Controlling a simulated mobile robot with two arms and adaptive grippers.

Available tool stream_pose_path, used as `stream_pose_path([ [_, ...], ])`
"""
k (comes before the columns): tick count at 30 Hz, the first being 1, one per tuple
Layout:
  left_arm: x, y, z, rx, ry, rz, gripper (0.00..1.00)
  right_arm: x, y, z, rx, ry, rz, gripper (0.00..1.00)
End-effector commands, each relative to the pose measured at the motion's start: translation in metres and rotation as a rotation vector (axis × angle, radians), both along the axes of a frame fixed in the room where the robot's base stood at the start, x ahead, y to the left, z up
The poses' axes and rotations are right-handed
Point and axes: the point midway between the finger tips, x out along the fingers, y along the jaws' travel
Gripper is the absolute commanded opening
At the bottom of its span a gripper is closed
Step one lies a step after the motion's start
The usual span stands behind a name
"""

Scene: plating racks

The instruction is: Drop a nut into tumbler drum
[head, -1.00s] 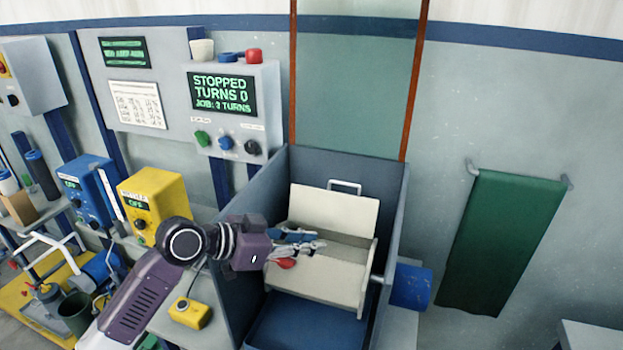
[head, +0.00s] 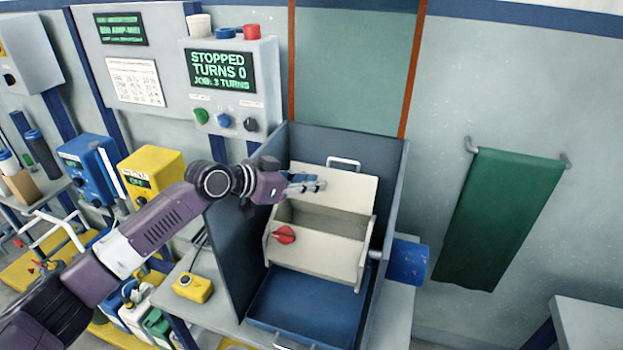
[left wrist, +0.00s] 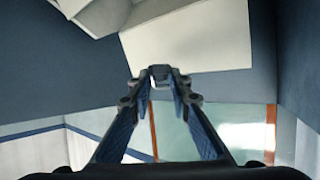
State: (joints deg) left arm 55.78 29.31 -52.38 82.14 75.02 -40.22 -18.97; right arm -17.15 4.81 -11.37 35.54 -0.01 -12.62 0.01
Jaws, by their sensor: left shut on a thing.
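The tumbler drum (head: 318,258) is a cream box inside a dark blue housing, with a red knob on its front. Its lid (head: 350,187) stands raised at the back and the drum is open at the top. My left gripper (head: 318,186) is above the opening, in front of the lid. In the left wrist view its fingertips (left wrist: 160,78) are closed on a small grey nut (left wrist: 160,72). The nut is too small to make out in the head view. The cream panels of the drum (left wrist: 190,38) show beyond the fingertips. My right gripper is not in view.
The housing's side walls (head: 240,235) flank the drum closely. A blue tray (head: 305,310) lies below it. A control panel (head: 232,95) reads "STOPPED, TURNS 0, JOB: 3 TURNS". A yellow box (head: 192,287) with a button sits on the bench at left.

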Motion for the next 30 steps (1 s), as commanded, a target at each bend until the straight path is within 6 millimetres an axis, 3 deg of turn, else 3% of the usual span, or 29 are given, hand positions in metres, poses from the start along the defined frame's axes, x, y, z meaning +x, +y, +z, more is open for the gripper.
stream_pose_path([
  [4,0.0000,0.0003,-0.0166,0.001,0.001,0.000,0.00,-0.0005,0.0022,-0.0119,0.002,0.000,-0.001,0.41],
  [13,0.0000,0.0001,-0.0173,0.001,-0.001,0.000,0.00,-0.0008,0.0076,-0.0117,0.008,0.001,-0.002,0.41],
  [14,0.0000,0.0002,-0.0173,0.001,-0.001,0.000,0.20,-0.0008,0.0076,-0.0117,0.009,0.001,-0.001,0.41],
  [19,-0.0001,0.0001,-0.0173,0.001,-0.001,0.000,0.39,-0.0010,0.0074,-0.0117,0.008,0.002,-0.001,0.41],
  [30,0.0001,-0.0001,-0.0103,0.001,-0.003,-0.001,0.39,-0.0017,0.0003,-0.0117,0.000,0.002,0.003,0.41],
])
